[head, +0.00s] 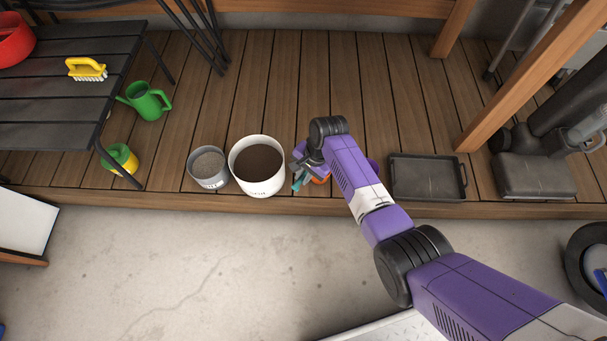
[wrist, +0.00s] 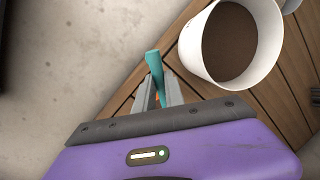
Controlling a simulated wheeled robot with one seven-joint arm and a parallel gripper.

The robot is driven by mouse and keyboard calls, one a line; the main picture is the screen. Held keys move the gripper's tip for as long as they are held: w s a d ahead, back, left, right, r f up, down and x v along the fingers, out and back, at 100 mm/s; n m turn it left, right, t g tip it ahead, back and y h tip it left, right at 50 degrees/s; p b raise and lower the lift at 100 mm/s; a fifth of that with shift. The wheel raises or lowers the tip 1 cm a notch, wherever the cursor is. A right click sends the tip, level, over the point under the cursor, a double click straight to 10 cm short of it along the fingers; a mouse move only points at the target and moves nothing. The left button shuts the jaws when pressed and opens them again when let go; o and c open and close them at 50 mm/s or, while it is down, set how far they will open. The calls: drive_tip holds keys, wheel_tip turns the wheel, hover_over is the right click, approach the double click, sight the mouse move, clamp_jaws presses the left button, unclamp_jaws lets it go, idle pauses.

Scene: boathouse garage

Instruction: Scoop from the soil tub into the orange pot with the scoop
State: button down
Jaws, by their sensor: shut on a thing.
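The soil tub (head: 262,189) is a white bucket with dark brown soil inside, standing on the wooden deck. It also shows at the upper right of the wrist view (wrist: 189,52). My gripper (head: 301,173) is just right of the tub and is shut on the teal scoop (head: 297,184). In the wrist view, the teal scoop (wrist: 153,64) sticks out past the gripper fingers (wrist: 158,92), outside the tub. The orange pot (head: 320,180) is mostly hidden under my gripper and arm, so its contents cannot be seen.
A grey bucket (head: 209,183) of grey material stands left of the tub. A dark tray (head: 427,178) lies to the right. A black slatted table (head: 60,85), a green watering can (head: 147,101) and a yellow-green can (head: 122,158) are at left. The concrete floor in front is mostly clear.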

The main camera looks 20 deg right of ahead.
wheel_tip(320, 180, down, 3)
drive_tip(key=shift+r+b, duration=0.2)
drive_tip(key=shift+b, duration=0.95)
drive_tip(key=shift+s+p, duration=0.15)
drive_tip(key=shift+p, duration=0.2)
drive_tip(key=t+y+b, duration=0.2)
drive_tip(key=t+b, duration=0.1)
drive_tip(key=b, duration=0.1)
drive_tip(key=s+m+t+y+b, duration=0.1)
drive_tip(key=t+y+b, duration=0.2)
drive_tip(key=t+b, duration=0.1)
drive_tip(key=d+f+t+y+b, duration=0.1)
drive_tip(key=t+y+b, duration=0.1)
drive_tip(key=t+b, duration=0.2)
drive_tip(key=shift+s, duration=0.3)
drive_tip(key=shift+p, duration=0.35)
